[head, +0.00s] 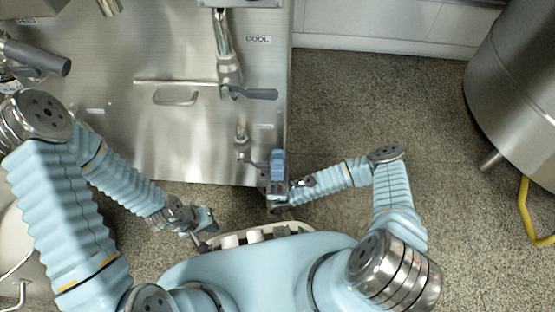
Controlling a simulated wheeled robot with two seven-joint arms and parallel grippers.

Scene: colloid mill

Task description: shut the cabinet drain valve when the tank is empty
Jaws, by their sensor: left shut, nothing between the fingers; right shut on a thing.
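The steel cabinet (190,140) stands in front of me. A small drain valve (241,132) sticks out low on its right side, with a thin dark lever (251,161) reaching right. My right gripper (275,178) is at the lever's right end, by the cabinet's lower right corner. It is shut, seemingly on the lever, but its fingers hide the contact. My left gripper (203,224) is shut and empty, below the cabinet's front edge and apart from the valve. The inside of the tank cannot be seen.
Another dark handle (45,57) is at the upper left. A steel vessel (515,90) stands at the right by a yellow tube (526,210). The floor between (370,100) is clear.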

